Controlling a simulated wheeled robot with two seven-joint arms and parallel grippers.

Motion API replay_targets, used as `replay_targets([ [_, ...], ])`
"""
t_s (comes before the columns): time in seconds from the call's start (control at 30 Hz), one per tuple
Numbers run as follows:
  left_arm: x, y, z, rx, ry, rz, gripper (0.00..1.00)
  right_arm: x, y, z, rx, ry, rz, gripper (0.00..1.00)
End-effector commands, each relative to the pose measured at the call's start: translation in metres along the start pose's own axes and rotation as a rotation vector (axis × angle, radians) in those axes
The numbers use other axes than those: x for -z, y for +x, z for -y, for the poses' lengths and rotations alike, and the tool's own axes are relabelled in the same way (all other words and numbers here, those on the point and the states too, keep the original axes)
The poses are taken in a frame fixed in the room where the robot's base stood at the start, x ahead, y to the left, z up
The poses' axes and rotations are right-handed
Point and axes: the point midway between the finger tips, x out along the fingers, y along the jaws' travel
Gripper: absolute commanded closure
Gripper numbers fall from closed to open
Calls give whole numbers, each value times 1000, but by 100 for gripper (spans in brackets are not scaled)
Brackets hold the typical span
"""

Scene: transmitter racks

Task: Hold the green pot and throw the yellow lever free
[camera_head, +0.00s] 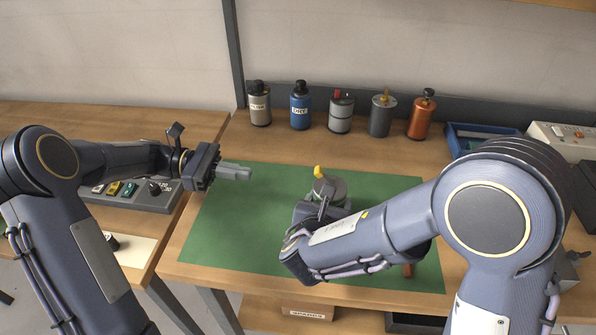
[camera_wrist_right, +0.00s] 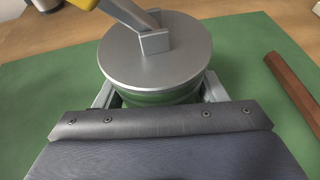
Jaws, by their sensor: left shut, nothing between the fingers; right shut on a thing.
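The green pot (camera_wrist_right: 158,98) stands on the green mat under a round silver lid (camera_wrist_right: 155,62), and mostly only a green band below the lid shows. The yellow lever (camera_head: 319,171) rises from a bracket on the lid; it also shows at the top of the right wrist view (camera_wrist_right: 84,4), tilted to the left. My right gripper (camera_wrist_right: 158,92) is shut on the pot, one finger on each side below the lid. In the head view my right arm hides much of the pot. My left gripper (camera_head: 248,173) is shut and empty above the mat, left of the pot and apart from it.
The green mat (camera_head: 235,225) is clear left of the pot. A brown bar (camera_wrist_right: 294,85) lies right of the pot. Several canisters, including a blue one (camera_head: 300,107) and an orange one (camera_head: 421,116), line the back. A grey switch panel (camera_head: 130,197) sits at left.

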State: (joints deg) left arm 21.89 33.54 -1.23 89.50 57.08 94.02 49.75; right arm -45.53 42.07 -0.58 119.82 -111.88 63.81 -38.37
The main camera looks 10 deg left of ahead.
Motion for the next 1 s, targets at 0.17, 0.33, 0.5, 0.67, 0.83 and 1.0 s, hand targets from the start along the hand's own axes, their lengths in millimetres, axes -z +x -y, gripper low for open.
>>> replay_targets([
  [0.17,1,-1,0,-4,-18,6,100,0,0,0,-1,0,0,71],
  [0.33,1,0,0,-3,-15,5,100,0,0,0,-1,0,0,71],
  [0.5,0,12,0,1,-13,5,100,0,0,0,-1,0,0,71],
  [0.67,0,41,1,3,-14,5,100,0,0,0,-1,0,0,71],
  [0.83,0,78,1,3,-14,4,100,0,0,0,-1,0,0,71],
  [1.0,-7,108,0,0,-10,4,100,0,0,0,-1,0,0,71],
])
